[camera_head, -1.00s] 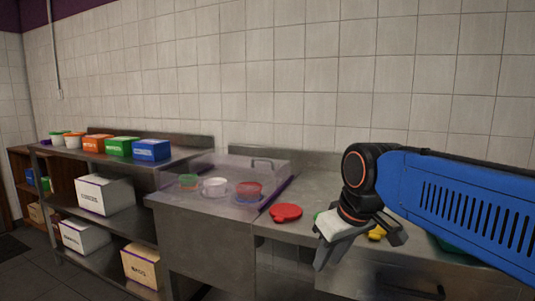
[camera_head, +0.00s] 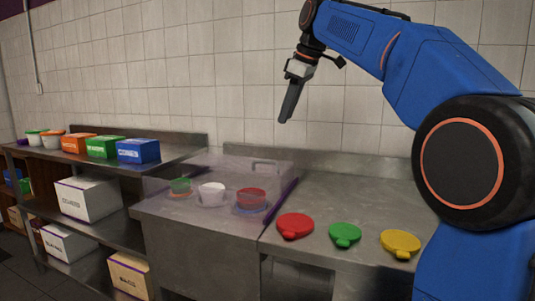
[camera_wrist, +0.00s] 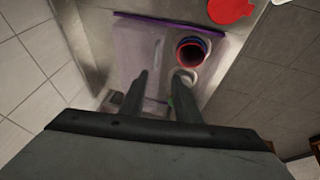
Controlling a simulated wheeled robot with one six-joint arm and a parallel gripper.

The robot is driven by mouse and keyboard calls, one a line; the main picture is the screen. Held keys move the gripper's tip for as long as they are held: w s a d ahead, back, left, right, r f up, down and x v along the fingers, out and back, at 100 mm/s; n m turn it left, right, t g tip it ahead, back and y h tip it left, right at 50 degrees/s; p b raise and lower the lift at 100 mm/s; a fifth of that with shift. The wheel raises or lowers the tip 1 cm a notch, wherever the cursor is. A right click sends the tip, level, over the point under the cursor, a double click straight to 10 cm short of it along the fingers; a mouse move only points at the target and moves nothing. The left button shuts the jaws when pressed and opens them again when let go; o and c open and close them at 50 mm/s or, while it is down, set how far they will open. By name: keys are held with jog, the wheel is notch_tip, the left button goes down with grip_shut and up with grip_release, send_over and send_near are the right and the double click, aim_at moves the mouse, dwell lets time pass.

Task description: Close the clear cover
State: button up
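The clear cover (camera_head: 225,165) is a see-through panel with a bar handle (camera_head: 265,165), on a clear case on the steel counter. The handle is at the wall side. In the wrist view, the cover (camera_wrist: 135,50) and handle (camera_wrist: 158,55) are left of the cups. A green cup (camera_head: 180,186), a white cup (camera_head: 211,194) and a red cup (camera_head: 251,197) stand inside the case. I cannot tell whether the panel reaches over the cups. My gripper (camera_head: 286,120) is raised above the handle, pointing down. The wrist view shows its fingers (camera_wrist: 162,75) apart and empty.
Red (camera_head: 295,226), green (camera_head: 345,235) and yellow (camera_head: 400,243) lids lie on the counter right of the case. A tiled wall (camera_head: 200,80) stands behind. A shelf unit (camera_head: 180,157) with boxes stands left. The air around my gripper is free.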

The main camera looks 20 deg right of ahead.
jog(key=w, duration=0.2)
send_near(268, 162)
jog(key=x, duration=0.3)
jog(key=w+x, duration=0.1)
jog(key=x, duration=0.3)
jog(key=shift+a, duration=0.25)
jog(key=shift+c, duration=0.5)
grip_shut()
